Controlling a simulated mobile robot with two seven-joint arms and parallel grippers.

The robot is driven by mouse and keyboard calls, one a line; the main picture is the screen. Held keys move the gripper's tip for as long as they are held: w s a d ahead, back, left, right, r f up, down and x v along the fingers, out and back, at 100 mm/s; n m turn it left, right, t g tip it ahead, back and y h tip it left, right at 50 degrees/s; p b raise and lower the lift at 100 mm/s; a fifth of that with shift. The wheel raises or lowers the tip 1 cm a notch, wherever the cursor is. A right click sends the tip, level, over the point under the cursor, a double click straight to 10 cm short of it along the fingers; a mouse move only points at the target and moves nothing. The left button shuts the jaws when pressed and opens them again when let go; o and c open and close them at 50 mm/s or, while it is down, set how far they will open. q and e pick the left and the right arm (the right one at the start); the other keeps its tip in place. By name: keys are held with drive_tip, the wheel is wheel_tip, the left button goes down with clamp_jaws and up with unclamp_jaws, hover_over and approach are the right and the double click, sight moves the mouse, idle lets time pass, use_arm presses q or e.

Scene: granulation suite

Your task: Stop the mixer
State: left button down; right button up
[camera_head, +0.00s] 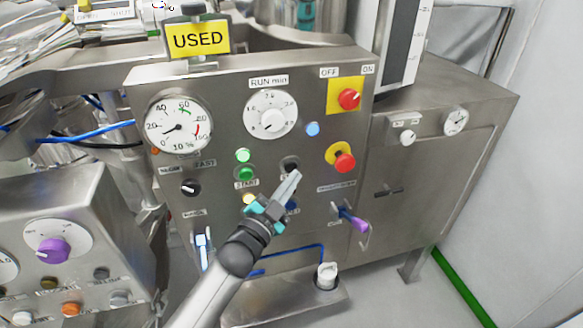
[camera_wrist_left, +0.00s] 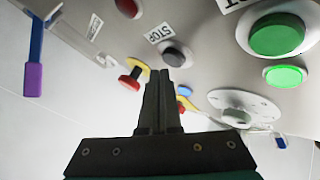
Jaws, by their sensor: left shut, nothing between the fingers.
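The mixer's steel control panel (camera_head: 215,110) fills the middle of the head view. Its dark STOP button (camera_head: 290,164) sits right of the green START button (camera_head: 246,173). In the left wrist view the dark button (camera_wrist_left: 177,56) is beside its STOP label, with the green button (camera_wrist_left: 277,35) to the right. My left gripper (camera_head: 294,177) is shut and empty, its tips just in front of the STOP button and partly covering it in the head view. I cannot tell whether they touch. The tips also show in the left wrist view (camera_wrist_left: 160,76). My right gripper is not in view.
A red mushroom button (camera_head: 345,162) on yellow lies right of the tips. Above it is a red OFF/ON switch (camera_head: 349,98). A purple-ended lever (camera_head: 355,222) sticks out lower right. A second panel with a purple knob (camera_head: 52,250) stands at left.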

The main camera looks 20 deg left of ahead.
use_arm(q)
drive_tip(key=shift+w+a, duration=0.2)
drive_tip(key=shift+w, duration=0.05)
drive_tip(key=shift+w+a, duration=0.2)
drive_tip(key=shift+w, duration=0.15)
idle(0.7)
idle(0.4)
drive_tip(key=shift+s+d, duration=0.45)
drive_tip(key=shift+s, duration=0.25)
drive_tip(key=s+d, duration=0.1)
drive_tip(key=s+d+p, duration=0.1)
drive_tip(key=s+p, duration=0.1)
drive_tip(key=s, duration=0.1)
drive_tip(key=shift+s+d, duration=0.1)
drive_tip(key=shift+d, duration=0.3)
idle(0.5)
